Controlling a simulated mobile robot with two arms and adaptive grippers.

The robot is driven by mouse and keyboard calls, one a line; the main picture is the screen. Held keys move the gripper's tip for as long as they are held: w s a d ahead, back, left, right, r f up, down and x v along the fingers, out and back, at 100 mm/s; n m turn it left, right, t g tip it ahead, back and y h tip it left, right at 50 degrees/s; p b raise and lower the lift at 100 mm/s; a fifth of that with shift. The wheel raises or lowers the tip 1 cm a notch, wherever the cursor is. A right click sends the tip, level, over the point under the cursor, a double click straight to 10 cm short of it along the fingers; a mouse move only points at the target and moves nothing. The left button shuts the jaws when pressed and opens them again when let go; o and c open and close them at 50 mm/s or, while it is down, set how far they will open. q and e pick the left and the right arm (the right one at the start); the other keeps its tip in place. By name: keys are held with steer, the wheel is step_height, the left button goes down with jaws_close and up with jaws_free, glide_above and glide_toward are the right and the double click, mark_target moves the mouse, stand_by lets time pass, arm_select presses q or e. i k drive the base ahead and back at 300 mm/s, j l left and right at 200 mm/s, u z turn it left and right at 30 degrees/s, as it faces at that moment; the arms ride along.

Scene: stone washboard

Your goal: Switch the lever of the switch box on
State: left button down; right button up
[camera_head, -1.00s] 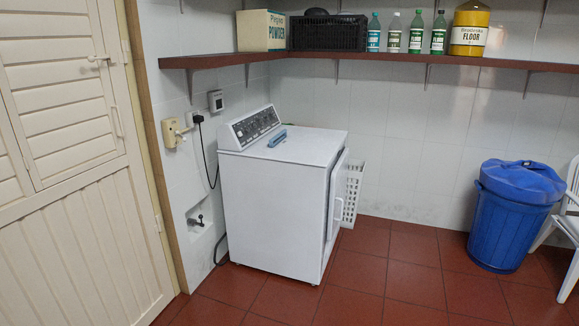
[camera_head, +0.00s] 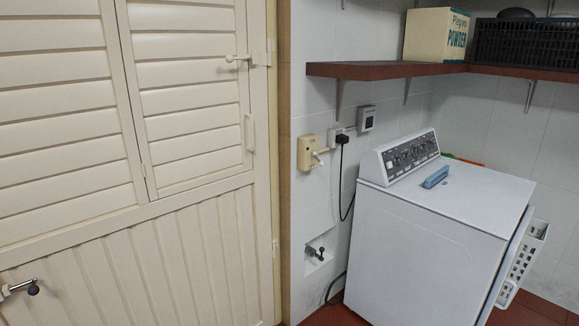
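A beige switch box (camera_head: 309,153) is mounted on the white tiled wall, just right of the door frame. A small pale lever (camera_head: 319,156) sticks out from its front. The lever is too small here to tell whether it is set on or off. Neither of my grippers is in view.
A white washing machine (camera_head: 430,235) stands right of the switch box, its door ajar. A plugged-in black cord (camera_head: 348,185) hangs beside the box, and a grey wall unit (camera_head: 367,118) is nearby. A brown shelf (camera_head: 385,69) juts out above. A louvred door (camera_head: 190,150) fills the left.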

mark_target(314, 153)
steer(key=i+j+z, duration=0.2)
steer(key=i, duration=0.3)
steer(key=i+j+z, duration=0.2)
steer(key=i+j, duration=0.2)
steer(key=i+j+z, duration=0.5)
steer(key=j+z, duration=0.25)
steer(key=i+j+z, duration=0.25)
steer(key=j, duration=0.15)
steer(key=j+z, duration=0.25)
steer(key=i+j+z, duration=0.1)
steer(key=j+z, duration=0.15)
steer(key=j, duration=0.25)
